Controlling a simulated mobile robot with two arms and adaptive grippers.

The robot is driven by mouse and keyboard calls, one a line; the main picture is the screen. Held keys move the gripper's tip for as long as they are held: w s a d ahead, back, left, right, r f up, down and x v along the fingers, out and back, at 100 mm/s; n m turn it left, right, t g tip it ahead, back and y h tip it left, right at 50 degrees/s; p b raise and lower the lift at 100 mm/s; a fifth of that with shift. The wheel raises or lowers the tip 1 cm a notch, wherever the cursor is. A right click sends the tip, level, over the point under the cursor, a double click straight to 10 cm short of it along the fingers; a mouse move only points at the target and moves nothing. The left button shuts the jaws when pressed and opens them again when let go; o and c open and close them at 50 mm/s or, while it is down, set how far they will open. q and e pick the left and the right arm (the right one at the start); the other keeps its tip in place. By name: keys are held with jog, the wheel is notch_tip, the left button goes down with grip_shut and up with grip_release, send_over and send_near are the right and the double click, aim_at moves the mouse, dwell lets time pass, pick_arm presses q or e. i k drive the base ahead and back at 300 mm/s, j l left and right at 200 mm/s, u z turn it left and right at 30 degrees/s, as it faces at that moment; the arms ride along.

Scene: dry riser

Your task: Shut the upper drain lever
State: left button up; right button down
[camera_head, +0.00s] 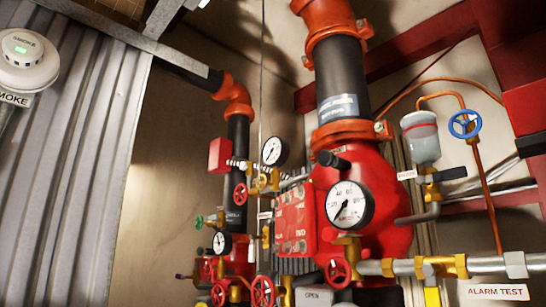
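A dark lever handle (452,173) sits on a brass valve below a grey cup at the right. It points right, roughly level. Another short black handle (333,160) juts from the upper front of the large red valve body (375,205). No label that I can read marks either one as the upper drain lever, so I cannot tell which it is. Neither of my grippers is in view.
A white-faced gauge (350,204) fronts the valve body. A blue handwheel (464,124) is at the upper right and a red handwheel (338,271) at the bottom. A brass-fitted pipe (440,266) crosses the lower right. A smoke detector (28,60) is at the left.

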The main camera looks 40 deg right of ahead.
aim_at(251, 249)
jog(key=k+l+z, duration=0.1)
jog(key=z, duration=0.35)
jog(key=k+l+z, duration=0.1)
jog(key=z, duration=0.35)
jog(key=k+l+z, duration=0.1)
jog(key=z, duration=0.35)
jog(key=l, duration=0.05)
